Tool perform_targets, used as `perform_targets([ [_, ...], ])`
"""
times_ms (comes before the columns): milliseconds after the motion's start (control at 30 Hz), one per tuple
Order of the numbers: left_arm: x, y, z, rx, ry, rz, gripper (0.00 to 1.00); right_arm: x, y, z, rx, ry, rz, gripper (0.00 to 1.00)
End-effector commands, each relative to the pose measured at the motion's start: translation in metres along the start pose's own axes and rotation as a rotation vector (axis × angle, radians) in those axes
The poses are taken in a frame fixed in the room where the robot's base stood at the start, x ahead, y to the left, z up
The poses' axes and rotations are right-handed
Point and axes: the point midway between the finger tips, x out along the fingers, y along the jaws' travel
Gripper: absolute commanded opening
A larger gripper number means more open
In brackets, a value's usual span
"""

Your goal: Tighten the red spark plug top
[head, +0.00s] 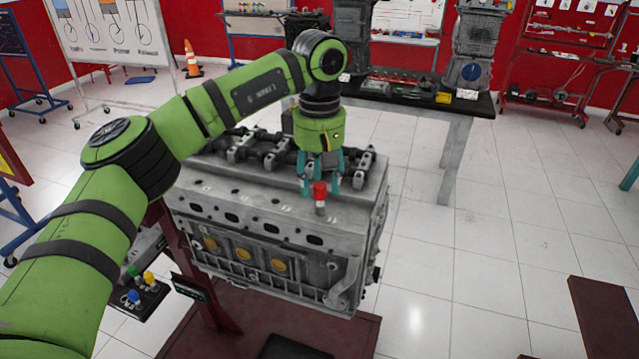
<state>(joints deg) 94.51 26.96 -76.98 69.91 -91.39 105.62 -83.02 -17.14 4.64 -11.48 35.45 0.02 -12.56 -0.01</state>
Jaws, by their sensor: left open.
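The red spark plug top (320,191) stands upright on the top face of the grey engine block (270,215), near its right end. My left gripper (321,188) points down just behind and above the red top, with its teal fingers spread apart. The fingers look to be around or just behind the red top; I cannot tell whether they touch it. My left arm reaches across from the lower left and hides part of the block's far left side. My right gripper does not show.
A small black tray (140,303) with green, yellow and blue tops sits at the block's lower left. The block rests on a dark red stand (340,325). A work table (420,101) with parts stands behind.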

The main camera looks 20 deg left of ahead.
Motion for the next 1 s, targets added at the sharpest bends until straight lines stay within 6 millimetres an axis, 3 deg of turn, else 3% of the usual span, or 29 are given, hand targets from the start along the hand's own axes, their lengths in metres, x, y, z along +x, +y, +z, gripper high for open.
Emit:
perform_targets([
  [300,-0.069,0.001,0.001,0.0,0.0,0.005,0.48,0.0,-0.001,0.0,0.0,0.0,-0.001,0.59],
  [500,-0.096,0.0,0.001,-0.001,-0.001,0.001,0.48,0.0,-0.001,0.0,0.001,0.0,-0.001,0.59],
  [1000,-0.103,0.0,0.001,0.001,-0.001,0.0,0.48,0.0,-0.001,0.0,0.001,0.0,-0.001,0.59],
])
